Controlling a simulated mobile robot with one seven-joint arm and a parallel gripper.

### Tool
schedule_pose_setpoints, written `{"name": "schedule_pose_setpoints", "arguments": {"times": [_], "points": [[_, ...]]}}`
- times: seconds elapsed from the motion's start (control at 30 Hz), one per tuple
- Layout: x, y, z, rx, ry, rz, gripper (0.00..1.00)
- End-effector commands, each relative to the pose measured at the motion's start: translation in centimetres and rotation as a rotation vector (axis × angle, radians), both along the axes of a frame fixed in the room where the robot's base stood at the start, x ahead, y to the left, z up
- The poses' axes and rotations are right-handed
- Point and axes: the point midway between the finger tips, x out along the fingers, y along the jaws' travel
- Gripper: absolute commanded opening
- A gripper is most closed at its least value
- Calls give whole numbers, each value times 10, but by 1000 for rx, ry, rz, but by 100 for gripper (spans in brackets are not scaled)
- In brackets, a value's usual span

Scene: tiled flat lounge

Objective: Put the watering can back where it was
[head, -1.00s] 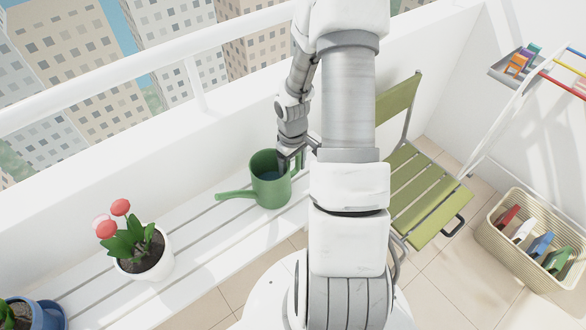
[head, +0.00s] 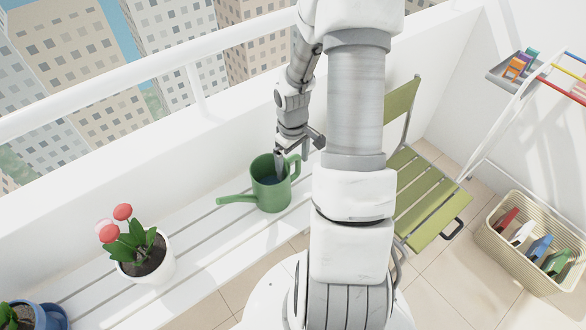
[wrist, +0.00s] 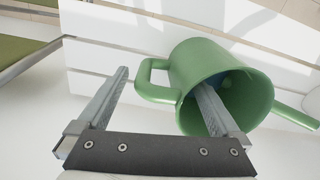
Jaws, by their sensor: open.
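The green watering can (head: 268,196) stands upright on the white slatted bench (head: 190,262), its spout pointing left in the head view and its handle on the right. My gripper (head: 298,154) is at the can's rim and handle, open. In the wrist view my gripper (wrist: 163,80) has its right finger reaching into the mouth of the can (wrist: 203,60) and its left finger outside, beyond the handle. The handle lies between the fingers, with a visible gap to the left one. Whether the right finger touches the can wall I cannot tell.
A white pot with red flowers (head: 147,262) and a blue pot (head: 40,314) stand further left on the bench. A green folding chair (head: 425,205) is right of my arm. A basket (head: 500,247) and drying rack (head: 510,105) stand at far right. A railing (head: 150,68) runs behind.

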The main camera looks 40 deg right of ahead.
Motion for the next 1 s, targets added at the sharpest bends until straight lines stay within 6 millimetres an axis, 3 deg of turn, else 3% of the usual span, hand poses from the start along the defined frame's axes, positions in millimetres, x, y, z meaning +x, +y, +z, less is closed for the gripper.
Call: {"name": "schedule_pose_setpoints", "arguments": {"times": [0.03,0.2,0.4,1.0], "points": [[1,-1,16,-3,-4,0,100],[1,-1,50,-2,-2,-1,100],[1,0,73,-1,-1,-1,100],[1,0,77,0,1,1,100]]}}
